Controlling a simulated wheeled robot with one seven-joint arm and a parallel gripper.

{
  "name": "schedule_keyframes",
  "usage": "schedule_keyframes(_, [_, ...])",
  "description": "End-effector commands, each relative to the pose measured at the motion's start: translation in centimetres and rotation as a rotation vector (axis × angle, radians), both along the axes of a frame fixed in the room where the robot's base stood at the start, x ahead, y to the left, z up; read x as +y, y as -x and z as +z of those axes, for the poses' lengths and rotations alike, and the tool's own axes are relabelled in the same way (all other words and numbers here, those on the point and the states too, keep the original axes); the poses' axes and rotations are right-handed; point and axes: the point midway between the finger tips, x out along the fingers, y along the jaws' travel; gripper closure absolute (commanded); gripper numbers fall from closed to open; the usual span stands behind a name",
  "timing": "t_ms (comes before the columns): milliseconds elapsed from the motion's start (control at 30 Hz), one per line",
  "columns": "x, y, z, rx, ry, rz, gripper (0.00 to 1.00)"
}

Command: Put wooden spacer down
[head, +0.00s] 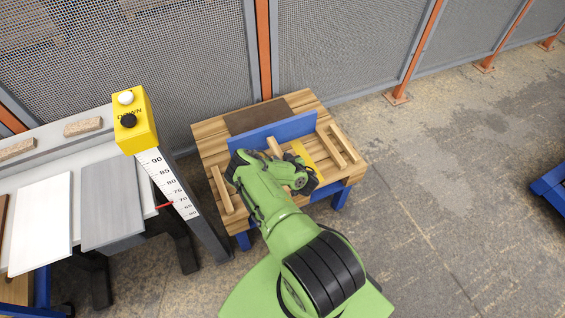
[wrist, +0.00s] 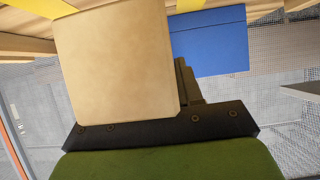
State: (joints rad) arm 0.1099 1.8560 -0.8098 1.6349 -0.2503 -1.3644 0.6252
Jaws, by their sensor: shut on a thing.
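A wooden spacer (wrist: 115,60) fills the upper middle of the wrist view, pale and square-ended, held in my gripper (wrist: 185,85). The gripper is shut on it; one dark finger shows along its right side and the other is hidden. In the head view my green arm covers most of the gripper, and a short piece of light wood (head: 274,146), probably the held spacer, shows just past it. This is over the wooden table (head: 210,138), in front of the blue upright fence (head: 290,130). I cannot tell whether the spacer touches the tabletop.
Wooden strips lie on the table's left (head: 222,190) and right (head: 345,142), near a yellow strip (head: 306,156). A brown panel (head: 257,115) lies behind the fence. Left stands a bench with a white board (head: 42,222), a grey board (head: 112,202) and a yellow button box (head: 135,122).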

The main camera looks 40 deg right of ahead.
Motion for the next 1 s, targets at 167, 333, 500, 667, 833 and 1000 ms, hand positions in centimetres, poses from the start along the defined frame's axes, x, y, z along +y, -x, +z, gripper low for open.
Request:
schedule_keyframes(167, [0.0,0.0,2.6,0.0,-0.001,0.0,1.0])
schedule_keyframes(333, [0.0,0.0,2.5,0.0,-0.001,0.0,1.0])
schedule_keyframes(500, [0.9,-0.8,4.5,-0.014,0.007,-0.011,1.0])
schedule_keyframes(667, [5.2,-2.8,10.6,-0.034,0.019,-0.026,1.0])
schedule_keyframes(833, [13.4,-4.5,17.9,-0.022,0.005,0.034,1.0])
schedule_keyframes(1000, [21.8,-4.7,24.5,-0.007,-0.008,0.161,1.0])
